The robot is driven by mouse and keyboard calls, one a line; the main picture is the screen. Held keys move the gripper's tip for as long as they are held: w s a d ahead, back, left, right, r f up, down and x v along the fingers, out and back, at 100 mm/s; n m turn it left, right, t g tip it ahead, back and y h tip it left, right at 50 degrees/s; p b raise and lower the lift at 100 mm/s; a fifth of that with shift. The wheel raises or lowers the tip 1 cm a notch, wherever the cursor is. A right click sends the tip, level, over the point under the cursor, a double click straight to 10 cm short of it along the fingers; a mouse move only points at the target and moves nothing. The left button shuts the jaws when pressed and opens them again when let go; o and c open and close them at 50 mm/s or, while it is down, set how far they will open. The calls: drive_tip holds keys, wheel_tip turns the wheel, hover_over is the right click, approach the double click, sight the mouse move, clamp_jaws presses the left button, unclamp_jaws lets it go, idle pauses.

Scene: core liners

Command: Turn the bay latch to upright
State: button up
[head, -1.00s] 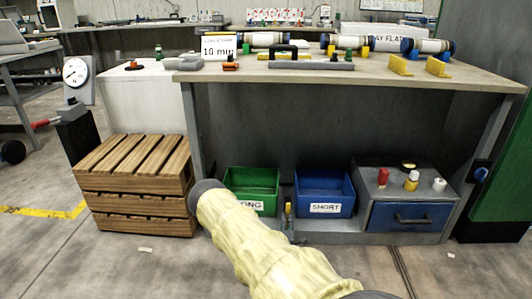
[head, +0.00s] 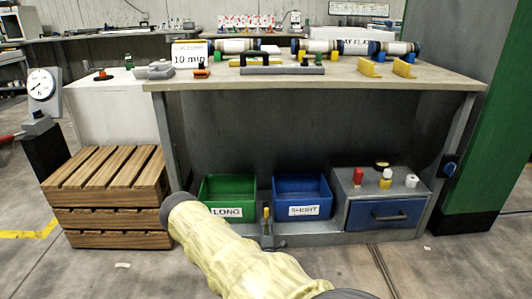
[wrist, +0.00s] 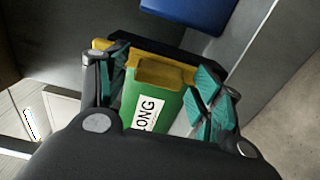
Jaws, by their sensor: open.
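A small yellow-handled piece (head: 266,214) stands on the low shelf between the green and blue bins. It may be the bay latch, but its exact angle is too small to read. In the wrist view, a yellow block-like part (wrist: 165,72) shows between my fingers, beside the green bin (wrist: 158,115); I cannot tell if they touch it. My gripper (wrist: 166,88) is open, with teal pads on both fingers. A blue knob (head: 450,168) sits on a dark plate near the bench's right leg.
The green LONG bin (head: 228,188) and the blue SHORT bin (head: 302,186) stand under the bench (head: 330,82). A grey-blue drawer unit (head: 385,212) is to their right. A slatted wooden crate (head: 110,210) stands at left. The floor in front is mostly clear.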

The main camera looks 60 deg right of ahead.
drive_tip(key=v, duration=1.2)
drive_tip(key=shift+f, duration=0.1)
idle(0.4)
